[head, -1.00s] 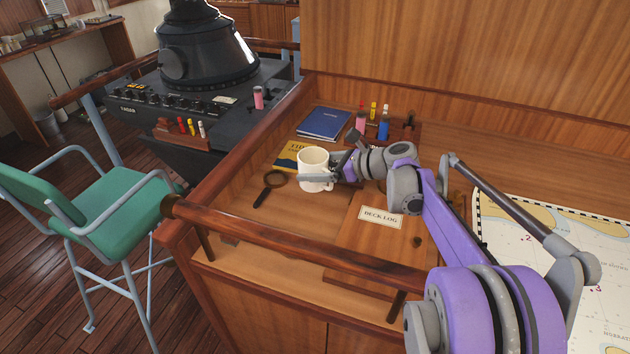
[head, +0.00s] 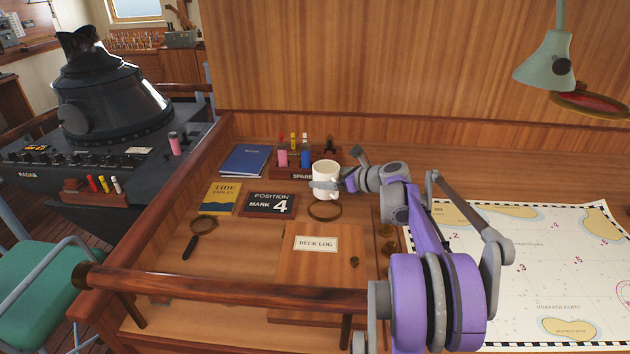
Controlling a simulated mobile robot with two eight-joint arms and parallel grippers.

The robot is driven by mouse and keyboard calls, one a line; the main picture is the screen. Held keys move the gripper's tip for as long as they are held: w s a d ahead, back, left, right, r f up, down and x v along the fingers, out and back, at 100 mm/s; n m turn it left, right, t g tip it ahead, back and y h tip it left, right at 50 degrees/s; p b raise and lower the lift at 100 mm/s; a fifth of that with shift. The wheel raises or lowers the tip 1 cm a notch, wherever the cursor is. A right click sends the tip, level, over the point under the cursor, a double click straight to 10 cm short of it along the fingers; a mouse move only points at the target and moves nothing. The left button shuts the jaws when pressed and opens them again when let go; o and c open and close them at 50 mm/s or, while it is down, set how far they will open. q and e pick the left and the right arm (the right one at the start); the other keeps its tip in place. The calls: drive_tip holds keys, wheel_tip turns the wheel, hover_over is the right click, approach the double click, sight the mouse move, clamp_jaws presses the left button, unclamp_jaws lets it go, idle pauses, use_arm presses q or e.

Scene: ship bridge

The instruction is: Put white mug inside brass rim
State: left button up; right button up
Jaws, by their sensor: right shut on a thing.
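The white mug (head: 326,171) is upright in the jaws of my right gripper (head: 326,187), which is shut on it. A round brass rim (head: 325,211) lies on the desk, just below the mug in the picture. The mug appears to be held above the desk behind the rim; its exact height is hard to tell. The rim's inside looks empty. The far side of the mug is hidden. My left gripper is out of view.
Behind the mug stands a rack (head: 292,172) with several coloured tubes. To the left are a position mark sign (head: 270,206), tide tables book (head: 220,199), blue book (head: 245,160) and magnifying glass (head: 203,225). The deck log (head: 318,270) is in front; a chart (head: 530,260) lies right.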

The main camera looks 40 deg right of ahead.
sight(327, 197)
drive_tip(key=shift+f+b, duration=1.7)
drive_tip(key=shift+f, duration=1.3)
drive_tip(key=shift+f+b, duration=0.4)
drive_tip(key=shift+b, duration=0.05)
drive_tip(key=o, duration=1.3)
drive_tip(key=v, duration=1.1)
drive_tip(key=shift+w+r, duration=0.1)
